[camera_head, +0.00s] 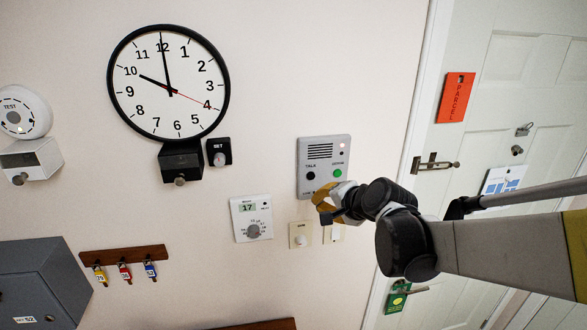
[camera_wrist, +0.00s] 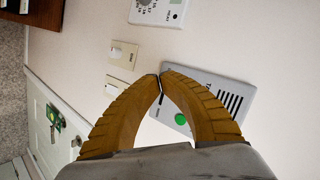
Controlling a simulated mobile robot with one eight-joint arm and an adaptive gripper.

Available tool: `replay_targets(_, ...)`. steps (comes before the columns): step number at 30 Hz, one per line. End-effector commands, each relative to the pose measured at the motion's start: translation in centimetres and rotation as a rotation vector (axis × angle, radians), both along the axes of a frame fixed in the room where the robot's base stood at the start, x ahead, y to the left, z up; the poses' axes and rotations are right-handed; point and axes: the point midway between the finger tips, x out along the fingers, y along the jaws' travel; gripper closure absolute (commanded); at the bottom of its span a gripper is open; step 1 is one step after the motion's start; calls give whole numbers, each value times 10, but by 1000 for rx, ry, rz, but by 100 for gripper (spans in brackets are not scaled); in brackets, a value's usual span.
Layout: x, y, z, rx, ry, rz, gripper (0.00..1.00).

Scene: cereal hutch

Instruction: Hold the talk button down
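The grey intercom panel (camera_head: 318,148) is on the wall, with a speaker grille, a small red light, a black button under the word TALK (camera_head: 310,175) and a green button (camera_head: 337,172). My gripper (camera_head: 322,196) is at the panel's lower edge, below the talk button in the head view, covering some lower lettering. In the wrist view the yellow fingers of my gripper (camera_wrist: 160,78) meet at their tips with nothing seen between them. The panel (camera_wrist: 210,78) is partly behind the right finger; its green button (camera_wrist: 181,120) shows, the talk button is hidden. I cannot tell whether the fingertips touch the panel.
A thermostat (camera_head: 252,207) and switch plates (camera_head: 300,241) are below and left of the panel. A clock (camera_head: 168,120), a black SET box (camera_head: 217,140) and a key rack (camera_head: 120,256) are farther left. A white door (camera_head: 490,150) is at right. Bare wall lies above the panel.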

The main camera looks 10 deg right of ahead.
Motion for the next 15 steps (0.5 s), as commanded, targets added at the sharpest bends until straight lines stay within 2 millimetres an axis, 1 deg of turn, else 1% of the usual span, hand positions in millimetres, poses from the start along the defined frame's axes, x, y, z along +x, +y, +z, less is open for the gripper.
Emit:
replay_targets(9,46,0,-1,-1,0,1,100)
replay_targets(15,66,0,-1,0,0,0,100)
